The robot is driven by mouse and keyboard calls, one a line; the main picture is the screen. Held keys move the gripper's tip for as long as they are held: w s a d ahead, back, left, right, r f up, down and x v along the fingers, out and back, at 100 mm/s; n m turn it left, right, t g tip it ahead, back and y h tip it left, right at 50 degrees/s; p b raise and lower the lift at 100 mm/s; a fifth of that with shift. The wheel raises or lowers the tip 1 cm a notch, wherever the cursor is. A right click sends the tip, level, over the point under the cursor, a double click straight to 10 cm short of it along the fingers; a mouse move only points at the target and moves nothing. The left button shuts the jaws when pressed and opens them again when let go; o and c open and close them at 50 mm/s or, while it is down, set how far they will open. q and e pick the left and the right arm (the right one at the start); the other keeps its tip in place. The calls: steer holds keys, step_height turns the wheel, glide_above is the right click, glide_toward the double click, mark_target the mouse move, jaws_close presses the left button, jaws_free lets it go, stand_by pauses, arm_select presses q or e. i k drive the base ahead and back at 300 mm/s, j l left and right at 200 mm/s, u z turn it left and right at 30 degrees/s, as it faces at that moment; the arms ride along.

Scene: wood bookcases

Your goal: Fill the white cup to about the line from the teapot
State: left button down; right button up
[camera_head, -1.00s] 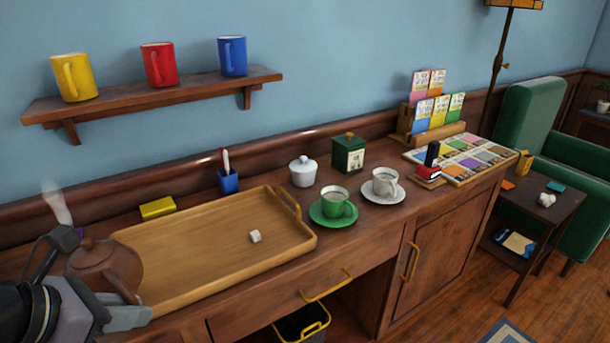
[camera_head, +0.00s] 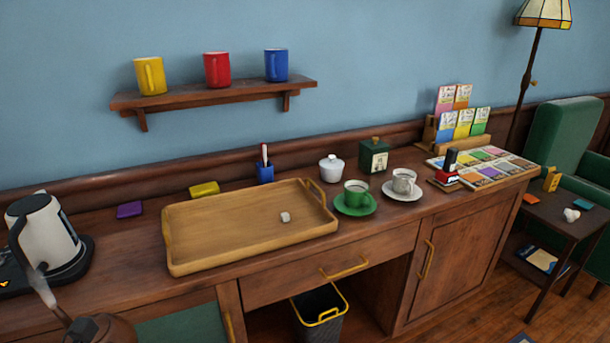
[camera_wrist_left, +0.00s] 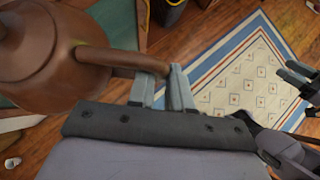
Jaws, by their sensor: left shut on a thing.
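The white cup (camera_head: 403,181) stands upright on a white saucer (camera_head: 403,195) at the right of the sideboard, with a greyish mark on its side; its contents are too small to tell. The brown teapot (camera_head: 103,329) shows only its top at the bottom left edge, with steam beside it. In the left wrist view the teapot body (camera_wrist_left: 55,65) is at the upper left, and my left gripper (camera_wrist_left: 166,88) is shut on its brown handle (camera_wrist_left: 118,62). My right gripper (camera_wrist_left: 302,80) seems to show at the right edge of that view; its jaws are unclear.
A wooden tray (camera_head: 190,262) with a white cube (camera_head: 285,217) lies left of a green cup (camera_head: 357,194) on a green saucer. A lidded white bowl (camera_head: 331,169) and green tin (camera_head: 374,157) stand behind. A kettle (camera_head: 45,235) stands far left. The sideboard's front edge is clear.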

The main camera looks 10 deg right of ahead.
mark_target(405, 184)
steer(key=l, duration=0.4)
steer(key=i+l+z, duration=0.1)
steer(key=l, duration=0.3)
steer(key=i+l, duration=0.1)
steer(key=l, duration=0.3)
steer(key=i+l+z, duration=0.1)
steer(key=l, duration=0.3)
steer(key=i+l, duration=0.1)
steer(key=l, duration=0.3)
steer(key=i+l+z, duration=0.1)
steer(key=l, duration=0.3)
steer(key=i+l, duration=0.1)
steer(key=l, duration=0.3)
steer(key=i+l+z, duration=0.1)
steer(key=l, duration=0.25)
steer(key=i+l, duration=0.15)
steer(key=i, duration=0.15)
